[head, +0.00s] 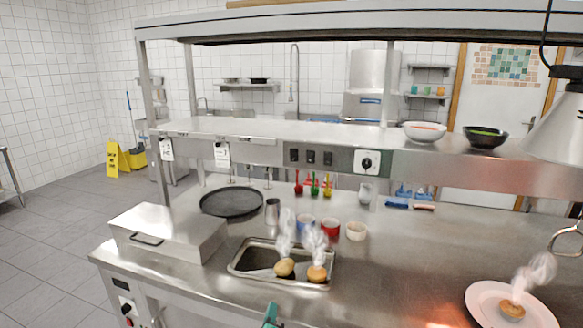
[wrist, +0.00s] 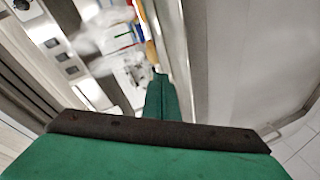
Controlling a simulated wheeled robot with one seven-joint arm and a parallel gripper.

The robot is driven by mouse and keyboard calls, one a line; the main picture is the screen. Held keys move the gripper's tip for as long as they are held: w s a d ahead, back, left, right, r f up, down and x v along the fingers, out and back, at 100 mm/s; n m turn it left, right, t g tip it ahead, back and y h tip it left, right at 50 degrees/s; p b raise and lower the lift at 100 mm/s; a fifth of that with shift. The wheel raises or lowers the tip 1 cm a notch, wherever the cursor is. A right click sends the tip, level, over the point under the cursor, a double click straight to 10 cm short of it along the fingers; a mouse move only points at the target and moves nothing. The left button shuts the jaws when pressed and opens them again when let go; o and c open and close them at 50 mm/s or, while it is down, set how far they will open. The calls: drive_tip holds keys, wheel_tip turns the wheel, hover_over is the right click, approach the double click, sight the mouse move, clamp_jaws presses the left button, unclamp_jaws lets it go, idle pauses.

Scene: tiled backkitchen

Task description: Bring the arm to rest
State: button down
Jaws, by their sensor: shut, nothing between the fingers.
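My gripper (head: 270,314) shows only as a small green tip at the bottom edge of the head view, in front of the counter's near edge. In the wrist view my gripper (wrist: 160,78) has its green fingers together, with nothing between them. The rest of my arm is hidden in the head view.
A steel counter (head: 420,250) carries a sunken pan (head: 240,272) with two steaming food pieces, a lidded steel box (head: 170,232), a black round pan (head: 231,202) and a white plate (head: 480,300) with steaming food. A raised shelf (head: 300,131) spans above.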

drive_tip(key=s+d+f+m+y, duration=0.1)
drive_tip(key=s+f+m, duration=0.1)
drive_tip(key=s+f, duration=0.45)
drive_tip(key=s+f+m, duration=0.1)
drive_tip(key=s+f, duration=0.2)
drive_tip(key=s, duration=0.7)
drive_tip(key=s+d+f+m+y, duration=0.1)
drive_tip(key=s+f+m, duration=0.1)
drive_tip(key=s+f, duration=0.45)
drive_tip(key=s+d+r+m, duration=0.1)
drive_tip(key=s+r+m, duration=0.2)
drive_tip(key=s, duration=1)
drive_tip(key=s+d+r+m, duration=0.2)
drive_tip(key=s+r+m, duration=0.2)
drive_tip(key=s, duration=1)
drive_tip(key=shift+s+d+h, duration=0.15)
drive_tip(key=shift+d+h, duration=0.15)
drive_tip(key=shift+r, duration=0.1)
